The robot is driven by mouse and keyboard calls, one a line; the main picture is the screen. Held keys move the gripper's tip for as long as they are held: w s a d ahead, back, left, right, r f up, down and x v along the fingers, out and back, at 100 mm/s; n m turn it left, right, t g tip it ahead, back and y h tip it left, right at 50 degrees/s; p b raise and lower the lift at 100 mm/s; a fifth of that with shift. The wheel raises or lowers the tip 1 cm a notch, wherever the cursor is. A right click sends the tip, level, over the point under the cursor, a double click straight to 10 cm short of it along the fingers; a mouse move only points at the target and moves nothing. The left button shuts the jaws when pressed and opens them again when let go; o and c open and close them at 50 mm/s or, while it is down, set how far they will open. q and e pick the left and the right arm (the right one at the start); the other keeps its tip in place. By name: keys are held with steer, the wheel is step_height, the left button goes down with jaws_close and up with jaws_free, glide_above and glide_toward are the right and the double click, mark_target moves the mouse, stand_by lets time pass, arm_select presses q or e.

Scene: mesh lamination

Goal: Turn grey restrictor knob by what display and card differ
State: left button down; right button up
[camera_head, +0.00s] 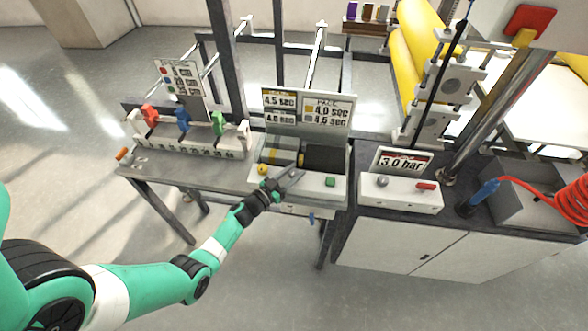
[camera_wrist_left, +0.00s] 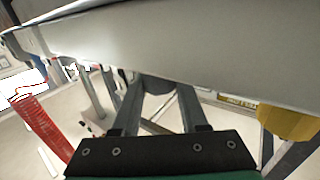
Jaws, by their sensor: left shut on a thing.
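My left gripper (camera_head: 282,182) is at the front panel of the middle unit (camera_head: 310,188). In the left wrist view its two fingers (camera_wrist_left: 158,98) are shut on a dark grey knob (camera_wrist_left: 155,84), the grey restrictor knob, partly hidden under the pale panel edge. The knob is hidden by the gripper in the head view. A yellow knob (camera_head: 262,169) sits left of the gripper; it also shows in the left wrist view (camera_wrist_left: 286,122). The display (camera_head: 279,107) reads about 4.5 sec above 4.0 sec. The card (camera_head: 325,110) reads PACE, yellow 4.0 sec, grey 4.5 sec. My right gripper is out of view.
A green button (camera_head: 330,182) is on the same panel, right of the gripper. A separate box (camera_head: 400,194) with a 3.0 bar sign stands right. A rack with red, blue and green clips (camera_head: 183,120) stands left. The floor in front is free.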

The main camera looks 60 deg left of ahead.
arm_select(q)
steer(key=shift+c, duration=2.2)
jaws_free()
steer(key=p+v, duration=0.4)
steer(key=v, duration=0.7)
steer(key=shift+s+d, duration=0.15)
steer(key=shift+s, duration=0.15)
